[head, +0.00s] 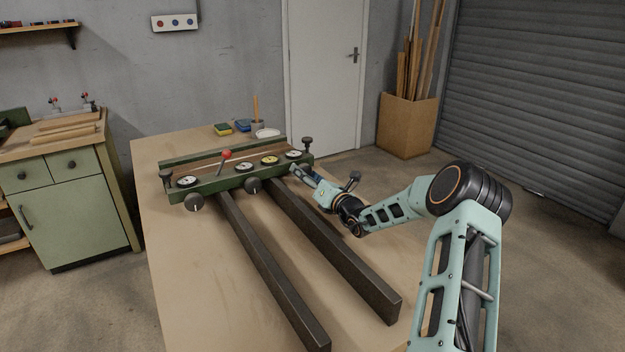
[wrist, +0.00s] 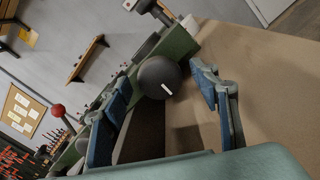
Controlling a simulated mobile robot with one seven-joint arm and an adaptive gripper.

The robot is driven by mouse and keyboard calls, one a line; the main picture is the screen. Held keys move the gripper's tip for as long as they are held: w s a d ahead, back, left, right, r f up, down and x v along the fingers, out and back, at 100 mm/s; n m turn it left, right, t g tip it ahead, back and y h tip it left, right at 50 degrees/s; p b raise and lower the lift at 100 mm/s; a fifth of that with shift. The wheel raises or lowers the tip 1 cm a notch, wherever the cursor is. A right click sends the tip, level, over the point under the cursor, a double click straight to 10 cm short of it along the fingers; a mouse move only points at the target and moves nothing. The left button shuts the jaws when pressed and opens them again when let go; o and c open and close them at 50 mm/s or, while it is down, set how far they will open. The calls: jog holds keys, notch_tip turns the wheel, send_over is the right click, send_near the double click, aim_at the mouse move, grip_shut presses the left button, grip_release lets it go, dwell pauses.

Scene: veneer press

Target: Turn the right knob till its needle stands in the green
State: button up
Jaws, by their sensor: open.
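The right knob (wrist: 155,72) is a round dark grey knob with a white mark, on the front of the green press. In the wrist view it sits ahead of my gripper (wrist: 162,78), between the two blue fingers. The fingers are open, with clear gaps to the knob on both sides; how deep they reach around it I cannot tell. In the head view my gripper (head: 300,174) is at the press's right end and hides this knob. The rightmost dial (head: 293,154) is white-faced, above my gripper; its needle and green band are too small to read.
The press (head: 225,182) carries more dials, including a yellowish one (head: 269,160), a red-balled lever (head: 226,155) and two other knobs, left (head: 195,203) and middle (head: 252,186). Two dark beams (head: 340,255) run forward from it. The table (head: 185,290) is bare at front left.

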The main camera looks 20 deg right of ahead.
jog(key=v, duration=1.2)
dwell(0.6)
